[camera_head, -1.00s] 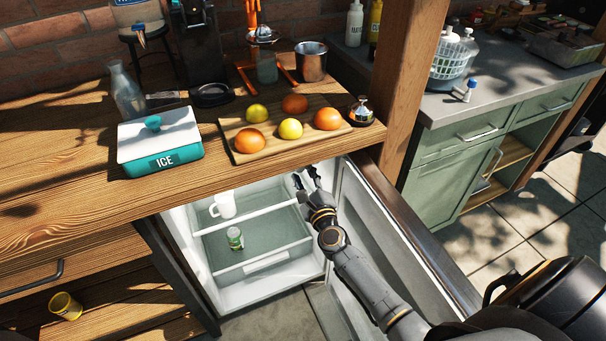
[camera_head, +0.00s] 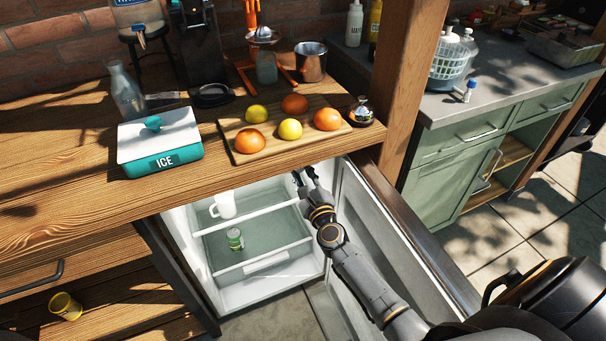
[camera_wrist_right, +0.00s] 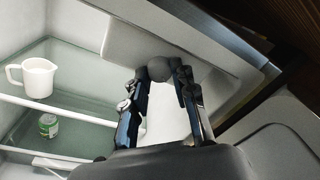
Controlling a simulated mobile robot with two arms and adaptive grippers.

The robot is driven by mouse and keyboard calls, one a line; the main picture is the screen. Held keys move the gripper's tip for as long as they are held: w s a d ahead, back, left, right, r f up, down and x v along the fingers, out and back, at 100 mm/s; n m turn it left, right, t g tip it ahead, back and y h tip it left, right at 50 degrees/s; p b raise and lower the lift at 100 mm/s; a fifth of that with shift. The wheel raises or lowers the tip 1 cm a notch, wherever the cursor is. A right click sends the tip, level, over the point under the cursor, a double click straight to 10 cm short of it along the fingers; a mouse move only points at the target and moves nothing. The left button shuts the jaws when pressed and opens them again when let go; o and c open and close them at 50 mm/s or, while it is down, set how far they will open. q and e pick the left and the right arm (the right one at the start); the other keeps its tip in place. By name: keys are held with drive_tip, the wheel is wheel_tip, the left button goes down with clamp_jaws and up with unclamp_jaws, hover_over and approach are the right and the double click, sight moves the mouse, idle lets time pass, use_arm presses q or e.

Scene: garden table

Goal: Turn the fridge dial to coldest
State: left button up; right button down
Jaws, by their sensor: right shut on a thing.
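The open fridge (camera_head: 262,297) stands under the wooden counter, its door swung out to the right. My right gripper (camera_head: 303,176) reaches into its upper right part, just below the counter edge. In the right wrist view a round grey dial (camera_wrist_right: 160,69) sits on a pale housing at the fridge's upper inner wall. My right gripper (camera_wrist_right: 161,78) is shut on the dial, one finger on each side. The dial is hidden in the head view, and I see no markings on it. My left gripper is in neither view.
A white mug (camera_head: 223,205) and a small green can (camera_head: 235,239) stand on the fridge's glass shelves. The open door (camera_head: 385,235) is right of my arm. Above, the counter holds an ice box (camera_head: 160,150) and a fruit board (camera_head: 262,152) near its edge.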

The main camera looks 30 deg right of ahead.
drive_tip(key=m+p, duration=0.1)
drive_tip(key=m, duration=0.3)
drive_tip(key=shift+r+m+g, duration=0.1)
drive_tip(key=shift+m+g, duration=0.2)
drive_tip(key=shift+m, duration=0.1)
drive_tip(key=shift+m+p, duration=0.4)
drive_tip(key=shift+m, duration=0.6)
drive_tip(key=shift+m+y+p, duration=0.4)
drive_tip(key=shift+m+p, duration=0.4)
drive_tip(key=shift+m, duration=0.9)
drive_tip(key=c, duration=1.3)
unclamp_jaws()
drive_tip(key=shift+c, duration=0.2)
